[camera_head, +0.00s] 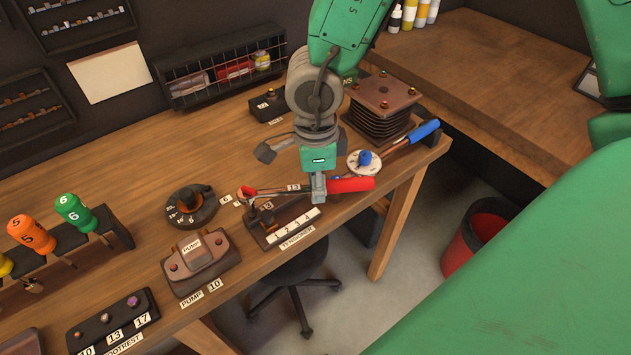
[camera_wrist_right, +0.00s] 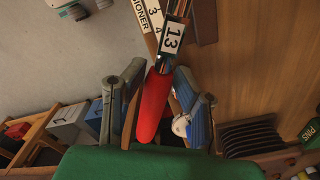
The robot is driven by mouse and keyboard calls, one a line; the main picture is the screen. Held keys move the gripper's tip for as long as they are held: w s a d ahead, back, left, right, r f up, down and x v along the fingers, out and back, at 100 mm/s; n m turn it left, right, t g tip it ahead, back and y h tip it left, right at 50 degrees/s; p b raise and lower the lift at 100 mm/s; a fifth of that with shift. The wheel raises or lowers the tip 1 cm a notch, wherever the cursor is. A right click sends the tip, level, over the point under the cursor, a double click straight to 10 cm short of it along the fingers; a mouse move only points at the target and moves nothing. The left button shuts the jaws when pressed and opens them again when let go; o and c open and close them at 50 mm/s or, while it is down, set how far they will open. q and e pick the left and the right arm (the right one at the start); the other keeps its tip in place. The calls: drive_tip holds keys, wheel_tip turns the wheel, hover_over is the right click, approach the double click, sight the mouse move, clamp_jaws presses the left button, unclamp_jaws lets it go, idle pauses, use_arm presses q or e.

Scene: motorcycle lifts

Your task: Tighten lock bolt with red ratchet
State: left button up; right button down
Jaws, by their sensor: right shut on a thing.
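The red ratchet has a red handle (camera_head: 350,184) and a thin metal shaft with a label 13, and lies roughly level above the tensioner block (camera_head: 285,232). Its head (camera_head: 246,191) is at the block's upper left end; I cannot tell whether it sits on the lock bolt, which I cannot make out clearly. My right gripper (camera_head: 318,192) comes down from above and is shut on the ratchet near the inner end of its handle. In the right wrist view the red handle (camera_wrist_right: 153,105) lies between the two fingers of my right gripper (camera_wrist_right: 158,85). My left gripper is not in view.
A blue-handled tool (camera_head: 424,131) lies right of the gripper beside a round pale disc (camera_head: 362,163) and a dark spring stack (camera_head: 380,115). A pump block (camera_head: 200,262), a dark round part (camera_head: 190,207) and numbered screwdrivers (camera_head: 75,211) stand left. A red bin (camera_head: 475,240) stands on the floor.

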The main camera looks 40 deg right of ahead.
drive_tip(key=shift+f+p, duration=0.55)
idle(1.6)
drive_tip(key=shift+s+a+f+m+b, duration=0.1)
drive_tip(key=shift+s+a+m+b, duration=0.45)
drive_tip(key=shift+s+m, duration=0.25)
drive_tip(key=shift+s+a+m, duration=0.4)
drive_tip(key=shift+s+m, duration=0.15)
drive_tip(key=shift+m, duration=0.05)
drive_tip(key=s+a+m+b, duration=0.1)
drive_tip(key=s+a+m, duration=0.1)
drive_tip(key=m, duration=0.1)
drive_tip(key=shift+a+b, duration=0.2)
drive_tip(key=shift+b, duration=0.2)
